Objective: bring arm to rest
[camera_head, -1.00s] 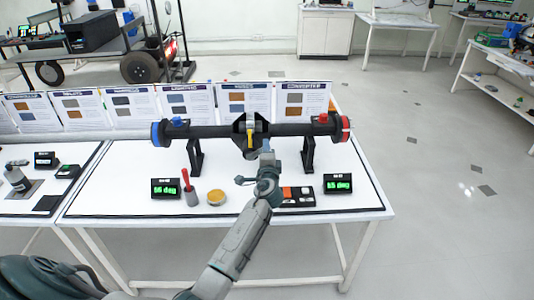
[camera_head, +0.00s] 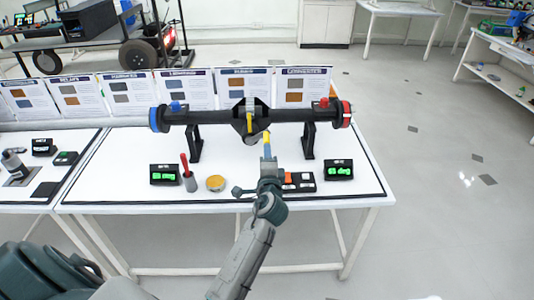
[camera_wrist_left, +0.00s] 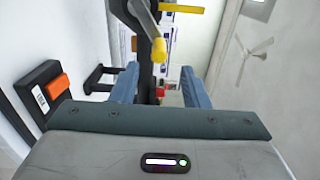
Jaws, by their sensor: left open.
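My left gripper (camera_head: 267,156) is in front of the middle of the black axle (camera_head: 215,116) on its stands, above the white table. In the left wrist view its two blue fingers (camera_wrist_left: 160,88) are apart, with nothing seen held between them. A grey lever with a yellow tip (camera_wrist_left: 159,50) shows just beyond the fingers, apart from them as far as I can tell. A yellow bar (camera_wrist_left: 181,9) is farther off. The axle has a blue left end (camera_head: 154,119) and a red right end (camera_head: 346,114). My right gripper is not in view.
Posters (camera_head: 186,88) line the back.

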